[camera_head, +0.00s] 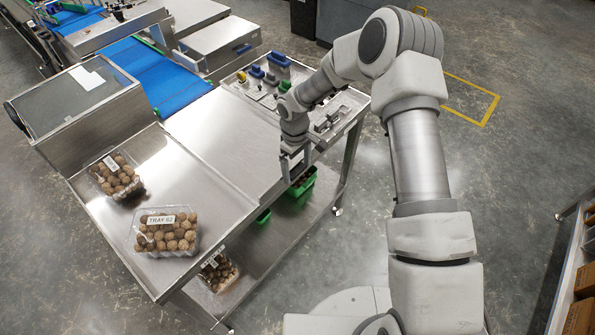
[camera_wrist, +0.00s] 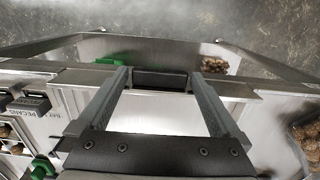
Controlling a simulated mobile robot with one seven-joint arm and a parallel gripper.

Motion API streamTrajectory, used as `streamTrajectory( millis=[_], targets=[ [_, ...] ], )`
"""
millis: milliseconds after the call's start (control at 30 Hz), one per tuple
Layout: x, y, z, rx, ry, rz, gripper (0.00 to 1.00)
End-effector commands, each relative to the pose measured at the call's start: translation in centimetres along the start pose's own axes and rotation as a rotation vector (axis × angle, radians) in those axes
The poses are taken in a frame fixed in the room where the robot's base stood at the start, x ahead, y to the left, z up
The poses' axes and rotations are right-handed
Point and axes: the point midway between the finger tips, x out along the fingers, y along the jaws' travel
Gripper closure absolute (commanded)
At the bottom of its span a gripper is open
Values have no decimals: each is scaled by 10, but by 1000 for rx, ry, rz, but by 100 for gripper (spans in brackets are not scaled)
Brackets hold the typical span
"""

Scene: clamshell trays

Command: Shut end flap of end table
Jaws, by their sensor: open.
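The end table (camera_head: 180,165) is a stainless steel table with a flat top and a lower shelf. I cannot tell for certain which part is its end flap or how far it stands open. My gripper (camera_head: 293,165) points down at the table's right long edge in the head view. In the wrist view my gripper (camera_wrist: 161,72) is open, with its two dark fingers wide apart. A dark rectangular piece (camera_wrist: 160,79) at the table edge shows between the fingers; I cannot tell whether they touch it. Nothing is held.
Clear trays of brown nuts (camera_head: 165,234) (camera_head: 118,176) stand on the left part of the top. A hooded steel box (camera_head: 80,100) and blue conveyor (camera_head: 155,75) lie beyond. Small parts (camera_head: 265,75) sit at the back. A green bin (camera_head: 302,182) is below the edge.

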Motion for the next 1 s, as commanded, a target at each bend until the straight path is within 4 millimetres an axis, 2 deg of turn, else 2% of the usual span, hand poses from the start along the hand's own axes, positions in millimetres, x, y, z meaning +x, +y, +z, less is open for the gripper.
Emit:
streamTrajectory(
  millis=[400, 600, 800, 1000],
  targets=[
    [-101, 1, -1, 1, 5, 4, 0],
    [-136, 0, 0, 1, 2, 2, 0],
    [-151, 0, 0, 0, 0, 1, 0],
    [-152, 0, 0, 0, 0, 0, 0]
  ],
)
